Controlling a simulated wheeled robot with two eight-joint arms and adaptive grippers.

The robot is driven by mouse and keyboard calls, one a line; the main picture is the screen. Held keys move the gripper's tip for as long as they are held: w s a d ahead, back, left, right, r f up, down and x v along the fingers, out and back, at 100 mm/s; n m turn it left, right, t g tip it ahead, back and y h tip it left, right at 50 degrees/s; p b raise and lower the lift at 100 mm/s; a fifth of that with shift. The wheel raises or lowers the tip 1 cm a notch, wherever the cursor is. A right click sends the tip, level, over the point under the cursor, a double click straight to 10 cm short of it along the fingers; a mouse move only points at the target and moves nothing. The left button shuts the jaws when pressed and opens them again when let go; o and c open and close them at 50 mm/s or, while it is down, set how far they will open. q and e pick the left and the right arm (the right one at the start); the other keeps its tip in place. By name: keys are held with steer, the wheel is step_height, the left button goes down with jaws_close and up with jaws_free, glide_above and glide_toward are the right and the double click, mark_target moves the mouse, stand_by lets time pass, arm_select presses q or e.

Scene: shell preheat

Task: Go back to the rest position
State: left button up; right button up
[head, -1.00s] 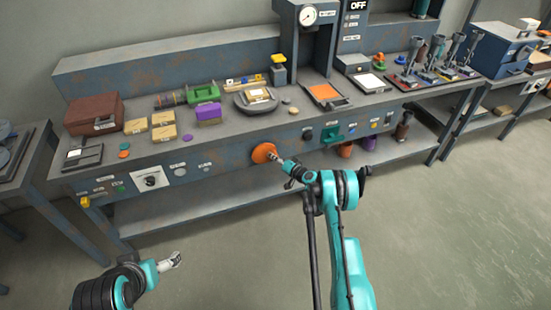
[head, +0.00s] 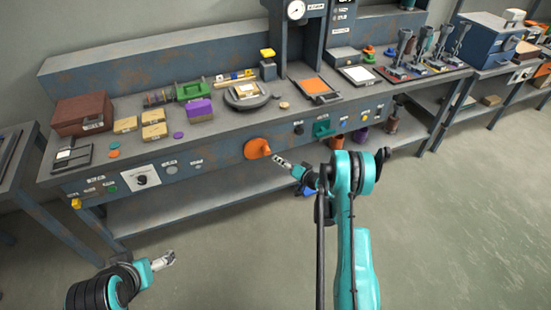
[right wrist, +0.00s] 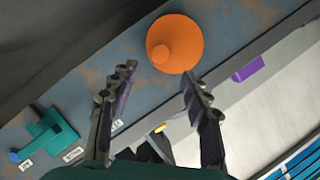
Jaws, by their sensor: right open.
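My right gripper (head: 281,160) is in front of the workbench, just right of and apart from the round orange knob (head: 257,149) on the bench's front panel. In the right wrist view, its two fingers (right wrist: 158,88) are spread with nothing between them, and the orange knob (right wrist: 178,42) with its small boss lies beyond the fingertips. My left gripper (head: 165,260) is low at the lower left, over the floor and clear of the bench. It is too small to tell whether its fingers are apart.
The grey workbench (head: 220,131) carries boxes, a round plate and a gauge press. A teal handle (head: 322,127) projects from the front panel, right of the knob. A lower shelf (head: 170,205) runs beneath. The floor (head: 450,230) at right is open.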

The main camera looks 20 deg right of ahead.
steer(key=shift+s+d+r, duration=0.15)
steer(key=shift+s, duration=0.35)
steer(key=s+a+r+n+g, duration=0.2)
steer(key=s+a+r, duration=0.35)
steer(key=r, duration=0.45)
steer(key=s+a+r+n+g, duration=0.1)
steer(key=s+a+r+g, duration=0.35)
steer(key=r, duration=0.65)
steer(key=s+a+r+n+h, duration=0.1)
steer(key=s+a+h, duration=0.1)
steer(key=s, duration=1.1)
steer(key=s+a+r+n+h, duration=0.1)
steer(key=s+a+n+h, duration=0.1)
steer(key=s, duration=1.2)
steer(key=shift+r+g+h, duration=0.15)
steer(key=shift+g+h, duration=0.15)
steer(key=shift+g, duration=0.05)
steer(key=shift+s, duration=0.1)
